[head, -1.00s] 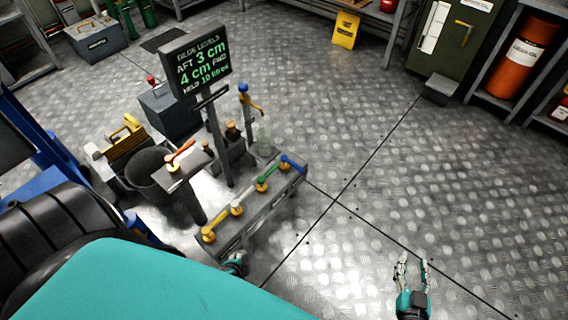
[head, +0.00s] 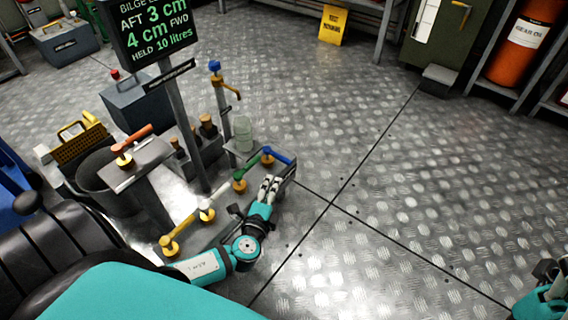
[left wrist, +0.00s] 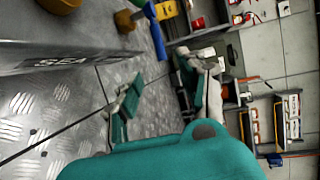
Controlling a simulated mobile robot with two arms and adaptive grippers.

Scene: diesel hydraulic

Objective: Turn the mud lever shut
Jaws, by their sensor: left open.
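A low manifold (head: 222,232) carries a row of levers: yellow (head: 182,223), white (head: 218,190), green (head: 246,169) and blue (head: 276,154), each on a brass-coloured valve. I cannot read which one is the mud lever. My left gripper (head: 269,186) is open and empty above the front side of the manifold, near the green and blue levers. In the left wrist view its two fingers (left wrist: 160,95) stand apart, with the blue lever (left wrist: 157,40) beyond them and a "SEA" label on the manifold's face. My right gripper (head: 545,283) is cut off at the lower right edge.
An orange-red lever (head: 133,137) sits on a separate pedestal at left, beside a black bucket (head: 98,180). A display post (head: 182,120) and a blue-topped hand pump (head: 220,95) stand behind the manifold. The floor to the right is clear.

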